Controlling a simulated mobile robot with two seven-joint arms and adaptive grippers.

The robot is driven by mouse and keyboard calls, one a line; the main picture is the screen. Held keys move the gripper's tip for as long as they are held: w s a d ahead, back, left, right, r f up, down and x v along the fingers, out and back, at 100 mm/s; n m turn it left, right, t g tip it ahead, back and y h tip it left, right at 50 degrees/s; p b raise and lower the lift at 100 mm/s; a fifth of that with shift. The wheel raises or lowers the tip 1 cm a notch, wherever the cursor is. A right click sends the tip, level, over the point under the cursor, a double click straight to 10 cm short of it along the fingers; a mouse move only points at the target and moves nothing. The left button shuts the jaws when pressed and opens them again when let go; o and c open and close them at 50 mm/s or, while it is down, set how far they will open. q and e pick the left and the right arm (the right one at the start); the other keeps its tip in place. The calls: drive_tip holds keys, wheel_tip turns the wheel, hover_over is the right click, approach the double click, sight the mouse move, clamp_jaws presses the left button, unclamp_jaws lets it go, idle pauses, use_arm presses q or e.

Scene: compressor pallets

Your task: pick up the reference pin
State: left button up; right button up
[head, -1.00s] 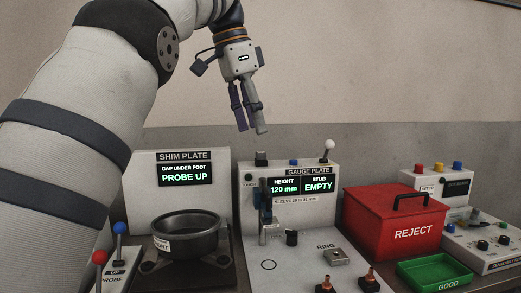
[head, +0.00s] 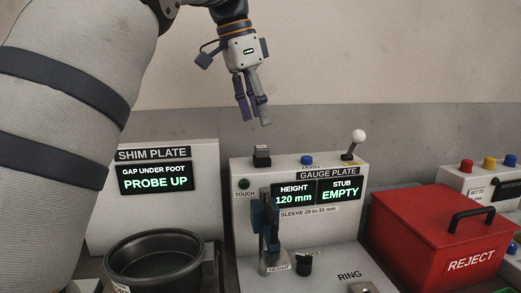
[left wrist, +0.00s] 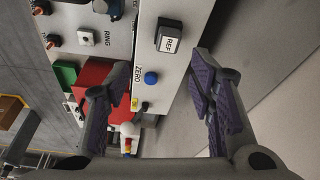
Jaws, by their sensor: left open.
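A dark block with a white face marked REF (left wrist: 168,38) stands on the top edge of the gauge plate housing (left wrist: 148,100) in the left wrist view. In the head view a small dark block (head: 262,156) stands at the left of the gauge plate's top. I cannot tell whether a separate pin sits in it. My left gripper (head: 255,122) is open and empty above this block, fingers pointing down and apart from it. In the left wrist view the open fingers (left wrist: 155,88) show on either side of the housing. My right gripper is not in view.
Beside the block are a blue ZERO button (head: 307,160) and a white-knobbed lever (head: 358,137). The shim plate (head: 203,210) with a dark bowl (head: 153,262) is at left. A red REJECT box (head: 440,235) is at right. The wall behind is bare.

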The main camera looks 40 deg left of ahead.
sight(262, 147)
use_arm(q)
drive_tip(key=x, duration=0.2)
drive_tip(key=a+x, duration=0.1)
drive_tip(key=x, duration=0.4)
drive_tip(key=shift+a+f, duration=0.1)
drive_tip(key=shift+f, duration=0.15)
clamp_jaws()
